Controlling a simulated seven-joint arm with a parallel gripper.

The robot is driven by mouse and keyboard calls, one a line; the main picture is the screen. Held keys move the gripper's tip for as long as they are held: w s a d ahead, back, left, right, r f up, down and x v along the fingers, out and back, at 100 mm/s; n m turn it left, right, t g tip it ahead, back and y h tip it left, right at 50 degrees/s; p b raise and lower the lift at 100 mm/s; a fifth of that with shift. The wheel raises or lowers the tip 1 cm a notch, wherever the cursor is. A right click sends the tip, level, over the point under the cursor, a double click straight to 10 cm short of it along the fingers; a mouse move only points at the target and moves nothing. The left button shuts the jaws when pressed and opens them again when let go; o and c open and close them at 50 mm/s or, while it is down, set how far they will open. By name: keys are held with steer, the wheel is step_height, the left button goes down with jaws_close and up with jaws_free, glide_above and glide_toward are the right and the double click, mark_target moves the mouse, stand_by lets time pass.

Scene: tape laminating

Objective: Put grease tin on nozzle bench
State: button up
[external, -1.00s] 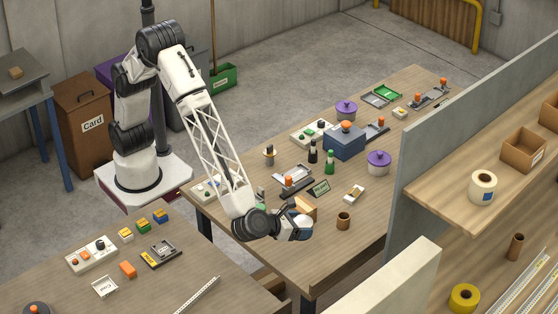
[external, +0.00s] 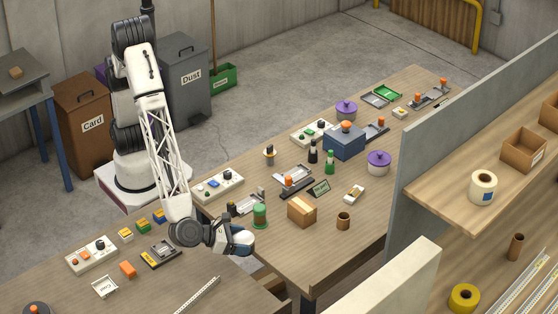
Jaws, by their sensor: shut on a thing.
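My gripper (external: 248,240) is low over the gap between the two benches, near the left end of the long bench (external: 290,255). A green tin-like container with a brownish top (external: 260,216) stands just beyond the gripper, on the long bench. I cannot tell whether it is the grease tin. The near left bench (external: 215,268) lies below my arm. I cannot read which bench is the nozzle bench.
A cardboard box (external: 301,212), a brown cup-like ring (external: 343,221), a small dark sign (external: 319,188) and a blue block-shaped unit (external: 344,142) stand on the long bench. A metal strip (external: 197,295) lies on the near left bench. A grey partition (external: 425,180) borders the right.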

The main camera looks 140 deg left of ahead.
steer(key=s+d+f+m+t+h, duration=0.1)
steer(key=s+d, duration=0.6)
steer(key=s, duration=0.1)
steer(key=s+d+f+m+t+h, duration=0.1)
steer(key=s+d+m+t+h, duration=0.1)
steer(key=s+d, duration=0.5)
steer(key=s+d+f+m+t+h, duration=0.1)
steer(key=s+d+m, duration=0.1)
steer(key=s+d, duration=0.5)
steer(key=shift+s+d+f+t, duration=0.1)
steer(key=shift+s+t, duration=0.05)
steer(key=shift+s, duration=0.3)
steer(key=shift+s+d+f+t, duration=0.1)
steer(key=shift+s+t, duration=0.05)
steer(key=shift+s, duration=0.3)
glide_above(155, 293)
steer(key=shift+f, duration=0.7)
steer(key=shift+f, duration=1.75)
steer(key=shift+f, duration=0.15)
